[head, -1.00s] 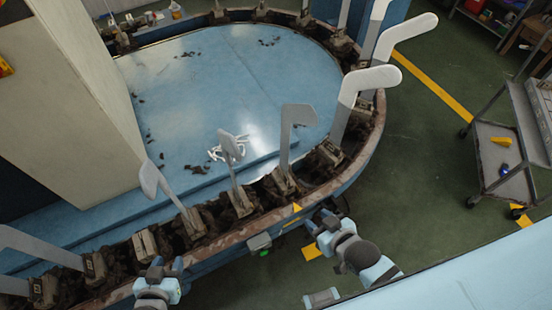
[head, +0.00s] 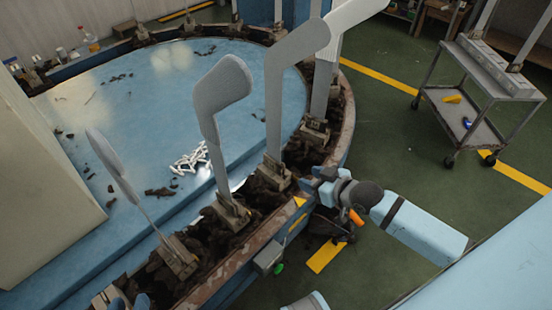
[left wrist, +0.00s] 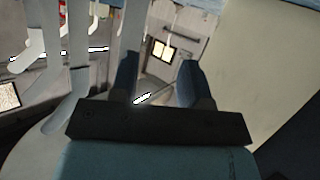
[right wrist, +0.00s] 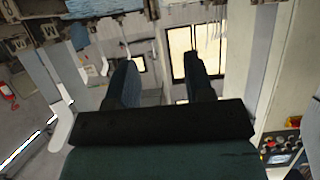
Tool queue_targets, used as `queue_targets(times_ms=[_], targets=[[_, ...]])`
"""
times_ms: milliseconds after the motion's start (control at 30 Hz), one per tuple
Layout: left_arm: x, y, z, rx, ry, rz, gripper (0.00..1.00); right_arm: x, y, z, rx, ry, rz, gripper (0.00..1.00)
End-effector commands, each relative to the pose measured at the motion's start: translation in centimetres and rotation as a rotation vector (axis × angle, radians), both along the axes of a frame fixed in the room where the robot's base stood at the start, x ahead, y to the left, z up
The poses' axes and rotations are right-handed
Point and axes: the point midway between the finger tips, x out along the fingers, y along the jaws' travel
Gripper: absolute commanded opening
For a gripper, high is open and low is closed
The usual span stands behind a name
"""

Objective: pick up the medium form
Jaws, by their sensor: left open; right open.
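Several grey foot-shaped forms stand on posts around the rim of the round blue table, among them a near form (head: 222,88), a thinner form (head: 108,155), a tall form (head: 285,60) and a paler form at the top (head: 345,18). Which is medium cannot be told in the head view. In the right wrist view, a holder marked M (right wrist: 47,30) shows at the upper left, upside down. My right gripper (head: 318,182) is open and empty by the rim, right of the tall form's base. My left gripper (head: 128,304) is open, partly cut off at the bottom edge.
The brown rim (head: 225,268) carries dark clumps and holders. White sticks (head: 190,160) lie on the blue table top (head: 150,100). A beige block (head: 40,200) stands at left. A grey trolley (head: 480,75) stands on open green floor at right.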

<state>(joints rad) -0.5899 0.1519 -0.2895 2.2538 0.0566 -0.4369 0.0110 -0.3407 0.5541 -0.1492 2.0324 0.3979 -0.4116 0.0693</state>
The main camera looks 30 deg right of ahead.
Motion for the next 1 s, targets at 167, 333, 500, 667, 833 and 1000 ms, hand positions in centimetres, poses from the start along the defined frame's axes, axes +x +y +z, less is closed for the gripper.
queue_targets(times_ms=[167,333,500,667,833,1000], targets=[[0.1,-0.3,-2.0,-0.018,-0.022,-0.006,0.43,1.5,-1.4,-1.7,-0.001,-0.020,0.008,0.48],[0.2,-0.6,-1.6,-0.034,-0.046,-0.011,0.43,2.7,-1.4,-1.9,0.005,-0.026,0.008,0.48],[0.8,-1.4,-0.1,-0.075,-0.120,-0.024,0.43,5.5,-0.4,-3.2,0.006,-0.025,0.006,0.48],[1.1,-2.0,1.4,-0.116,-0.186,-0.036,0.43,8.0,0.5,-4.3,0.005,-0.026,0.007,0.48],[1.3,-2.4,2.4,-0.140,-0.223,-0.042,0.43,9.3,1.0,-4.8,0.004,-0.024,0.007,0.48],[1.4,-2.9,3.3,-0.173,-0.278,-0.054,0.43,10.5,1.9,-5.7,0.005,-0.025,0.008,0.48]])
